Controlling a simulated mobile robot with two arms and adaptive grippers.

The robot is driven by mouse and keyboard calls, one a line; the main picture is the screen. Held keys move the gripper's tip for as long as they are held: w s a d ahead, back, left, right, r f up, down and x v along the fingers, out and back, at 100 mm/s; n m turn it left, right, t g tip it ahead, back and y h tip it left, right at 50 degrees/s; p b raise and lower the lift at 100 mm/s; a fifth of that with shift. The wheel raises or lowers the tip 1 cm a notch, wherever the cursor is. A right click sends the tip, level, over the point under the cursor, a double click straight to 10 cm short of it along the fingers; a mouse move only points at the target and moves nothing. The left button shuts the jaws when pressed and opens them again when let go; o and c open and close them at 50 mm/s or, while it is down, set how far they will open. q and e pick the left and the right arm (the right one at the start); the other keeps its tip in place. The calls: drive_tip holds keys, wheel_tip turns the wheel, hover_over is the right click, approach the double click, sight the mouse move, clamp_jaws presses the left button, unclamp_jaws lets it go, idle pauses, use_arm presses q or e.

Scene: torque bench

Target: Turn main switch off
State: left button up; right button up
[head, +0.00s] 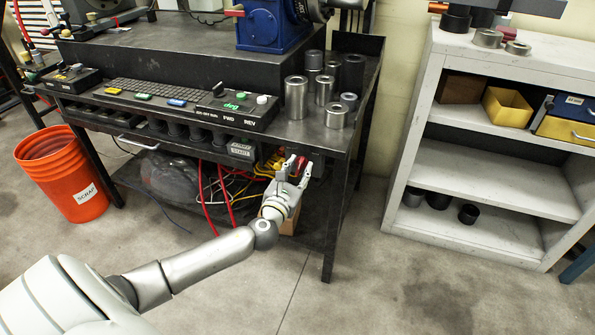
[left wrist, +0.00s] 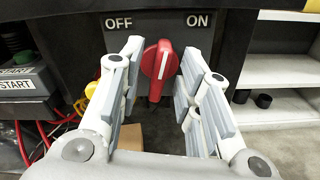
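The main switch is a red rotary knob (left wrist: 158,68) on a dark plate marked OFF at left and ON at right in the left wrist view. Its white pointer line is near upright, its top leaning slightly toward ON. My left gripper (left wrist: 161,75) is open, with one finger on each side of the knob and small gaps showing. In the head view my left gripper (head: 293,170) is at the bench's front right, below the top, and partly hides the red knob (head: 301,164). My right gripper is not in view.
The bench (head: 190,45) carries a control panel (head: 236,104) and several metal cylinders (head: 296,97) above the switch. Red and yellow cables (head: 225,185) hang behind and left of my gripper. A grey shelf unit (head: 490,180) stands right, with open floor between.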

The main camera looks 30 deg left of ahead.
use_arm(q)
clamp_jaws()
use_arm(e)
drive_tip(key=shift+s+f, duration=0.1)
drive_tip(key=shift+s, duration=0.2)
use_arm(q)
drive_tip(key=shift+n, duration=0.4)
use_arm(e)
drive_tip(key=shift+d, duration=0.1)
use_arm(q)
drive_tip(key=n, duration=0.4)
drive_tip(key=shift+f+n+b, duration=0.1)
drive_tip(key=shift+n+b, duration=0.2)
drive_tip(key=shift+b, duration=0.05)
drive_tip(key=n, duration=0.5)
drive_tip(key=shift+a+n+b, duration=0.1)
drive_tip(key=shift+n+b, duration=0.25)
drive_tip(key=shift+n, duration=0.05)
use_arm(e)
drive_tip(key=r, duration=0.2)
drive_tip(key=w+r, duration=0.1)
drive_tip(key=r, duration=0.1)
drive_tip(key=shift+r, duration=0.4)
use_arm(q)
drive_tip(key=shift+s+n, duration=0.1)
drive_tip(key=shift+n, duration=0.2)
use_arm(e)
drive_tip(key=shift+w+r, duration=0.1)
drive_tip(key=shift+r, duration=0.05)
